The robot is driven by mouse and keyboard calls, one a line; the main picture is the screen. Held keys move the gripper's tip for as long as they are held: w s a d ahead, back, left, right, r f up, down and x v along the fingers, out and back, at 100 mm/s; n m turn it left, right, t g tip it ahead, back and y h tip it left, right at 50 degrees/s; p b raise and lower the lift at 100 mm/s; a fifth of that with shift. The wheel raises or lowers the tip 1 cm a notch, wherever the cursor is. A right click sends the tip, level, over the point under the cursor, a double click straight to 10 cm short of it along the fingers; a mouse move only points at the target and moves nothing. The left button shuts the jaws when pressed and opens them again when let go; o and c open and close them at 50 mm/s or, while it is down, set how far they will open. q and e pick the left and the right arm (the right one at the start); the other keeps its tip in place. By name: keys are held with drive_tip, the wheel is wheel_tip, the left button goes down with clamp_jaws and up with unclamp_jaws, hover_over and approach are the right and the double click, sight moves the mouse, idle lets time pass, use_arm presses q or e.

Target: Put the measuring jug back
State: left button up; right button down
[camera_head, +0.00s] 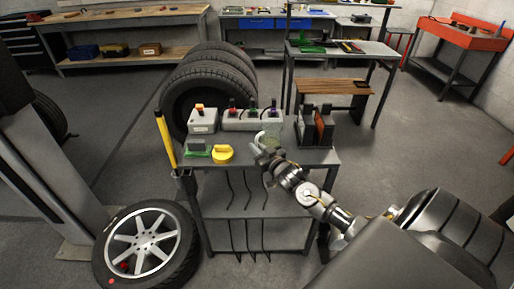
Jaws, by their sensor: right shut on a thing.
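The measuring jug (272,131) looks like a small, pale, see-through vessel at the back of the grey cart top (308,158). My right gripper (260,146) reaches in from the lower right and is shut on the jug. The gripper covers part of the jug, and I cannot tell whether the jug touches the cart top. My left gripper is not in view.
Left of the jug are a yellow round item (222,153), a green item (197,149) and grey boxes (202,121) with coloured knobs. Upright binders (318,128) stand to the right. Stacked tires (208,85) are behind, and a wheel (145,242) lies front left.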

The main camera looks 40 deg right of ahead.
drive_tip(key=shift+f, duration=0.15)
drive_tip(key=shift+f, duration=0.15)
drive_tip(key=c, duration=1.5)
unclamp_jaws()
